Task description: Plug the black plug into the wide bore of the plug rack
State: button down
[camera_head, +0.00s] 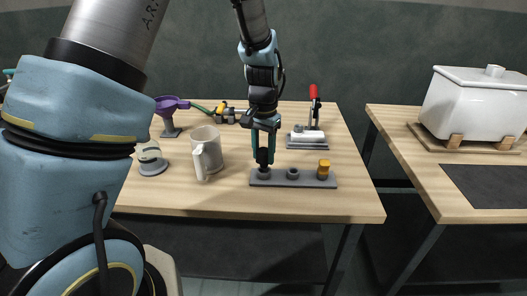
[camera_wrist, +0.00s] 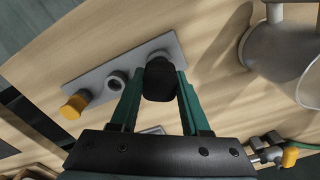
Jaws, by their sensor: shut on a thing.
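The grey plug rack (camera_head: 308,183) lies near the front of the wooden table and holds a row of sockets. Its left socket (camera_head: 264,174) is directly below my gripper, its middle socket (camera_head: 293,173) is empty, and an orange plug (camera_head: 323,167) stands in the right one. My gripper (camera_head: 264,156) points down, shut on the black plug (camera_wrist: 159,80), which sits between the green fingers in the wrist view. The plug's lower end is at or just over the left socket; I cannot tell whether it has entered. The rack (camera_wrist: 97,71) also shows in the wrist view.
A grey-white mug (camera_head: 208,150) stands left of the rack. A toggle clamp with a red handle (camera_head: 313,93) is behind it. A purple funnel (camera_head: 166,104) stands at the back left. A second table holds a white lidded box (camera_head: 474,105).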

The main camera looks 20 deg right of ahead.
jog(key=shift+f+b, duration=0.9)
jog(key=shift+f, duration=0.65)
dwell(0.4)
jog(key=shift+c, duration=1.5)
grip_release()
jog(key=shift+o, duration=0.3)
jog(key=shift+o, duration=1.2)
jog(key=shift+r+p, duration=0.35)
jog(key=shift+r, duration=0.1)
jog(key=shift+r+p, duration=1.4)
jog(key=shift+r, duration=0.4)
